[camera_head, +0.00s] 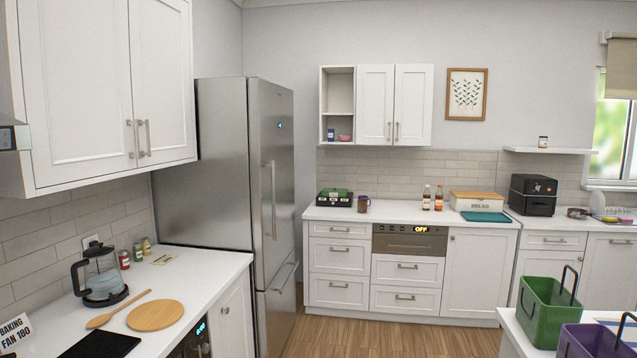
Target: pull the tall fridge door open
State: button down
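The tall fridge (207,165) is stainless steel and stands against the left wall, past the end of the left counter. Its upper door (258,180) faces right and looks shut. A long vertical handle (272,200) runs down the far side of that door. A lower door or drawer (278,312) with its own slanting handle (285,276) sits below it, also looking shut. A small blue light shows high on the upper door. My gripper is not in view, and nothing touches the fridge handle.
The left counter (225,262) with a kettle-like glass pot (99,274) stands before the fridge. Wooden floor (400,340) is clear in the middle. An island (512,335) with green (548,312) and purple (592,340) baskets is at the lower right. White drawers (340,256) line the back wall.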

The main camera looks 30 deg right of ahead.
aim_at(271, 105)
jog(key=z, duration=0.6)
jog(key=k, duration=1)
jog(key=u, duration=0.05)
jog(key=i, duration=0.95)
